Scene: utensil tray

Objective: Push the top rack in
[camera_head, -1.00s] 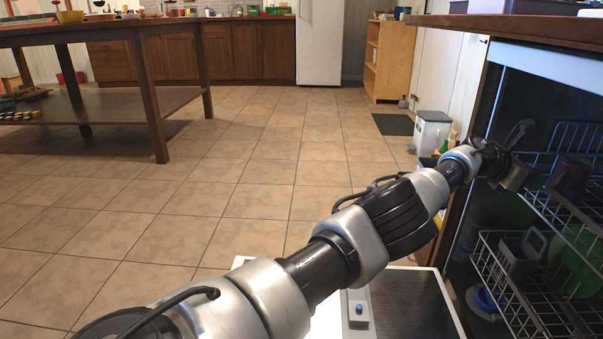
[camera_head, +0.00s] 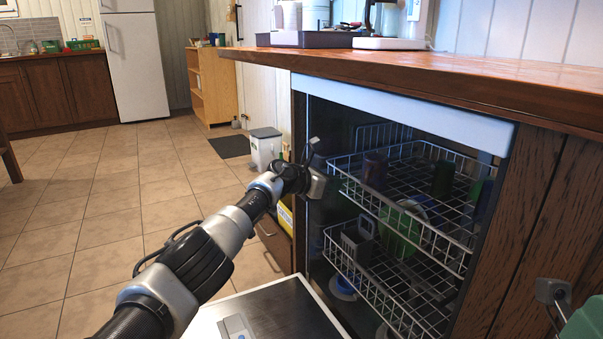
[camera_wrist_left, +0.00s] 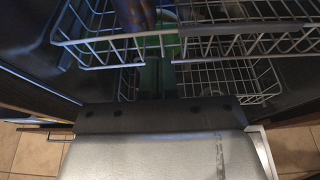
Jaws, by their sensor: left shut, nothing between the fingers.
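The top rack (camera_head: 437,235) is a wire basket in the open dishwasher under the counter. Its front rim is close to the opening; how far it is out is hard to tell. It holds a dark mug (camera_head: 375,172) and a green cup (camera_head: 443,180). My left gripper (camera_head: 322,182) is shut and empty, by the near left corner of the top rack at the opening. Whether it touches the rack cannot be seen. In the left wrist view the wire rim of the top rack (camera_wrist_left: 110,39) crosses the upper part.
The lower rack (camera_head: 385,290) holds a grey cutlery basket (camera_head: 356,244) and green dishes. The dishwasher door (camera_head: 275,312) is folded down. The wooden counter (camera_head: 420,68) overhangs the opening. A white bin (camera_head: 265,150) stands behind my left arm. The tiled floor at left is clear.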

